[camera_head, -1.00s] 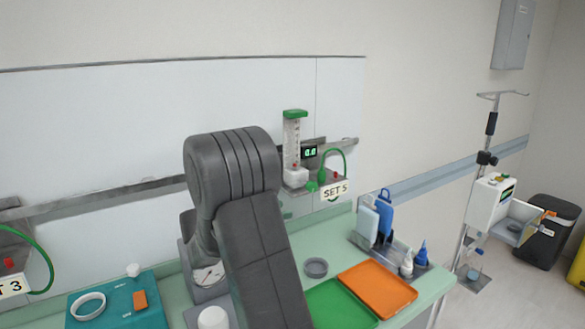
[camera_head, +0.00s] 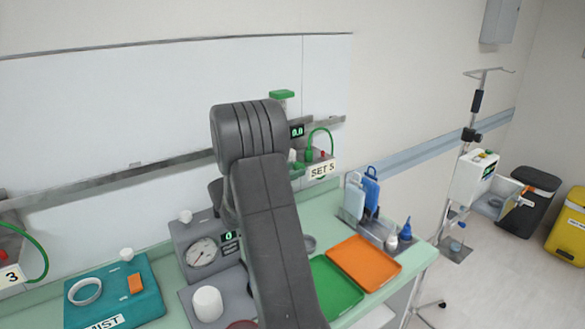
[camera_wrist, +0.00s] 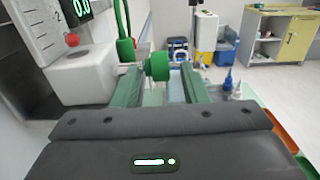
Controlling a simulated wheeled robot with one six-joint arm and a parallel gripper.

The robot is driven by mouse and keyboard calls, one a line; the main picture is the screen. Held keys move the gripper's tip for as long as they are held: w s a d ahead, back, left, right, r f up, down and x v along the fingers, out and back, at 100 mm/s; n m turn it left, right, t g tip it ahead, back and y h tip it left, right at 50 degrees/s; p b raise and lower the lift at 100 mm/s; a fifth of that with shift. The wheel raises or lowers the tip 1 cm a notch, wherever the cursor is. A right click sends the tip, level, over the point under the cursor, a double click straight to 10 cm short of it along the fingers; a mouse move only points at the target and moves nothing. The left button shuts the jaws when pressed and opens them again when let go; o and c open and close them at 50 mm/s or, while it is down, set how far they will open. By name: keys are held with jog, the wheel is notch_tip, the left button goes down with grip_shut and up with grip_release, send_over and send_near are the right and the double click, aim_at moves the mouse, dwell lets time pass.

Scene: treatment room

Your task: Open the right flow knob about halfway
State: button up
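The right wall set, labelled SET 5 (camera_head: 322,170), is mostly behind my arm in the head view; its green cap (camera_head: 282,94) and display (camera_head: 297,131) reading 0.0 show. In the wrist view, a round green knob (camera_wrist: 158,66) is ahead, beside the white block of the flowmeter (camera_wrist: 82,72). The display (camera_wrist: 83,7) reads 0.0 there too. My gripper (camera_wrist: 160,70) is open, its two fingers apart on either side of the knob in the picture, with gaps on both sides. I cannot tell whether the knob is fully between the tips. The head view hides my gripper.
A green hose (camera_head: 331,139) loops above the SET 5 label. A red knob (camera_wrist: 72,40) sits on the white block. Below are an orange tray (camera_head: 364,262), a green tray (camera_head: 335,288) and bottles (camera_head: 405,230) on the counter. An IV stand (camera_head: 476,104) is to the right.

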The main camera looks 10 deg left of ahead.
jog(key=shift+w+d, duration=0.25)
jog(key=shift+f, duration=0.1)
jog(key=c, duration=0.9)
jog(key=shift+o, duration=0.2)
jog(key=r+g+y+p, duration=0.1)
jog(key=p, duration=0.2)
jog(key=shift+r+g+y, duration=0.1)
jog(key=shift+g+y, duration=0.2)
jog(key=shift+g+y+p, duration=0.5)
jog(key=shift+p, duration=0.5)
jog(key=shift+f+g+y+p, duration=0.2)
jog(key=shift+g+y+p, duration=0.1)
jog(key=shift+p, duration=0.05)
jog(key=shift+f, duration=0.1)
